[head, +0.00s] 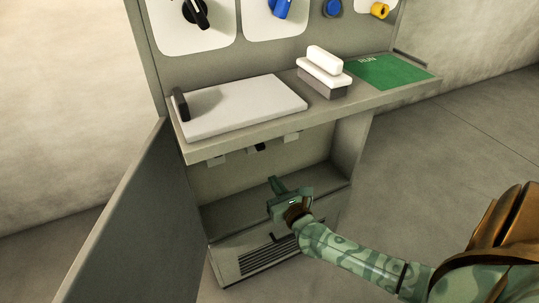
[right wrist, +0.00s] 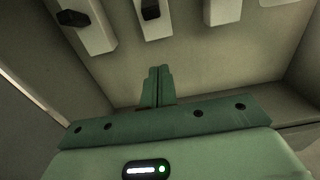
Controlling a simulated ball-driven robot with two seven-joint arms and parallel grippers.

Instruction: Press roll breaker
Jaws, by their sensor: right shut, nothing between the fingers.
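Under the shelf of the grey cabinet, several small pale breaker blocks sit in a row. In the head view the left block (head: 215,159), the dark middle one (head: 256,147) and the right block (head: 292,137) show partly. In the right wrist view the left block (right wrist: 92,30) and middle block (right wrist: 153,28) carry black toggles; a third (right wrist: 222,12) is cut off by the top edge. I see no readable labels, so I cannot tell which is the roll breaker. My right gripper (head: 276,184) is shut and empty, inside the cabinet below the row, its fingers (right wrist: 158,72) apart from the blocks. My left gripper is out of view.
The shelf (head: 400,93) juts out above my right gripper, holding a white slab (head: 245,108), a white-handled block (head: 323,68) and a green card (head: 385,72). Knobs sit on the panel above. A cabinet door (head: 125,220) stands open at left. A vented box (head: 260,260) is below.

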